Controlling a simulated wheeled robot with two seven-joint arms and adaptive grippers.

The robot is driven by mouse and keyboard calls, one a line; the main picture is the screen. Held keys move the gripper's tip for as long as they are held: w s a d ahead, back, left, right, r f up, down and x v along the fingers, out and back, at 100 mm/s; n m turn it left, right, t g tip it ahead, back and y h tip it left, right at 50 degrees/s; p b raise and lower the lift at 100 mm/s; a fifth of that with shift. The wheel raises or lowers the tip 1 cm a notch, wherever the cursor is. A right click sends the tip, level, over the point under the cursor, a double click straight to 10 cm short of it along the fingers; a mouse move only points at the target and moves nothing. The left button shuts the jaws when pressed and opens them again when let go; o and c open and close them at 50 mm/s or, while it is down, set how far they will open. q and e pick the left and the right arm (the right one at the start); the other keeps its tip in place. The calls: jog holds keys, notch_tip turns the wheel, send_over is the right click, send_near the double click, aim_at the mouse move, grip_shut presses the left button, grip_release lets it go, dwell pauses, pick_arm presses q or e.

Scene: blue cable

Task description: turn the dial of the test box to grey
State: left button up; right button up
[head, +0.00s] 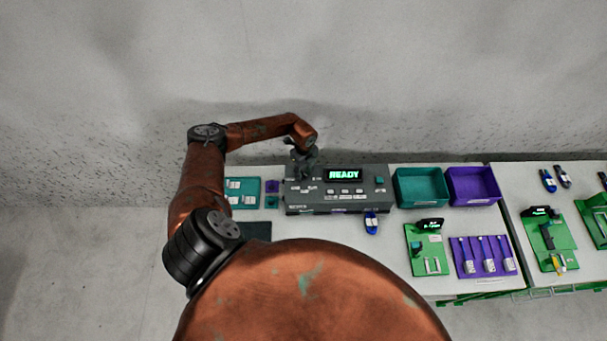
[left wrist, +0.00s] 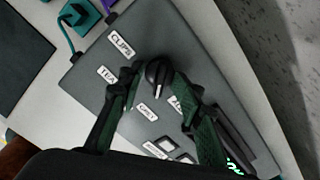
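The test box (head: 300,208) is a dark grey console on the table, with a lit screen reading READY. Its black dial (left wrist: 157,72) has a white pointer mark, which points down in the left wrist view, towards the area between the GREY label (left wrist: 147,112) and a partly hidden label to its right. Other labels sit above and left of the dial. My left gripper (left wrist: 155,78) is over the box, its fingers apart on either side of the dial; I cannot tell whether they touch it. In the head view the left gripper (head: 303,165) hides the dial. My right gripper is not in view.
A teal bin (head: 420,187) and a purple bin (head: 473,185) stand right of the box. A blue connector (head: 371,222) lies before it. Green and purple fixtures fill the right. A teal tray (head: 243,192) lies left. The wall is close behind.

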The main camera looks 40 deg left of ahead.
pick_arm(q)
jog(key=shift+o, duration=1.4)
jog(key=shift+s+f, duration=0.35)
jog(key=shift+s, duration=0.1)
jog(key=shift+r, duration=0.15)
jog(key=shift+c, duration=0.3)
jog(key=r+p, duration=0.4)
jog(key=r, duration=0.1)
jog(key=shift+w, duration=0.25)
jog(key=shift+c, duration=1.2)
jog(key=shift+r+p, duration=0.7)
jog(key=shift+r, duration=0.4)
